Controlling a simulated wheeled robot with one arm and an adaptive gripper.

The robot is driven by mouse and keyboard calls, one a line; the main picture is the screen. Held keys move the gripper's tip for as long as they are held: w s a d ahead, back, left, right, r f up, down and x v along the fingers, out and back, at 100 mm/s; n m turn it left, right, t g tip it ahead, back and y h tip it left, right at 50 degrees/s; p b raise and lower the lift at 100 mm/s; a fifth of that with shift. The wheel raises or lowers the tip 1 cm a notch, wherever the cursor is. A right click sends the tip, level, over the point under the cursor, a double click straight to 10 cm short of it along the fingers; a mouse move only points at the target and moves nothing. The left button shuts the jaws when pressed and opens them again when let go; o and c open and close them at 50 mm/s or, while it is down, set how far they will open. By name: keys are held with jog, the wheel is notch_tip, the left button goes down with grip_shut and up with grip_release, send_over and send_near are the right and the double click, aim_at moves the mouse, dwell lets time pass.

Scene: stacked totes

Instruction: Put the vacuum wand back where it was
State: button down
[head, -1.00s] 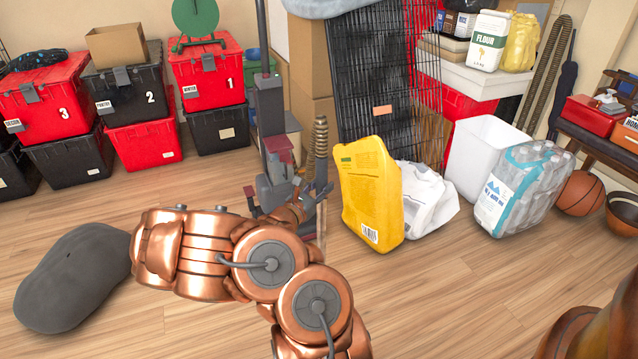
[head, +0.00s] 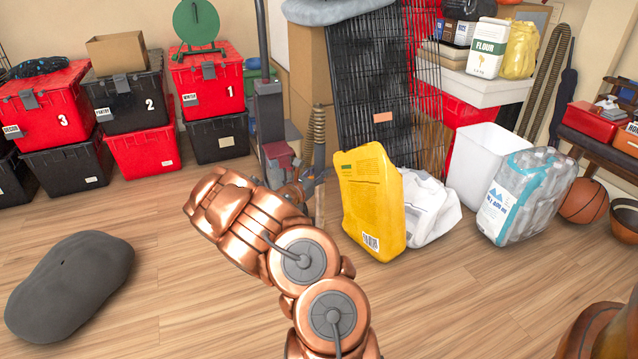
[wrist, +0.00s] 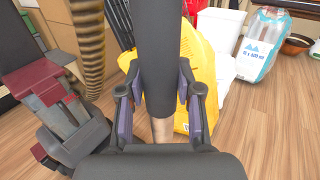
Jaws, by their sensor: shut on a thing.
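The vacuum wand is a dark upright tube with a tan part below the grip, and it runs between my fingers in the wrist view (wrist: 160,60). In the head view the wand (head: 320,160) stands just right of the vacuum. My gripper (wrist: 160,100) is shut around the wand; in the head view the gripper (head: 312,185) is partly hidden by my arm. The vacuum, grey with dark red parts (head: 269,112), stands upright left of the wand and also shows in the wrist view (wrist: 45,85). The wand's lower end is hidden in the wrist view.
A ribbed tan hose-like column (head: 318,125) rises close by the wand. A yellow bag (head: 370,200) stands just right, with a white bag (head: 430,205) beside it. A grey cushion-like lump (head: 70,285) lies front left. Open floor lies in front.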

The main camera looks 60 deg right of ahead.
jog(key=shift+f+b, duration=0.75)
jog(key=shift+f, duration=1)
jog(key=c, duration=0.8)
grip_release()
jog(key=shift+o, duration=0.2)
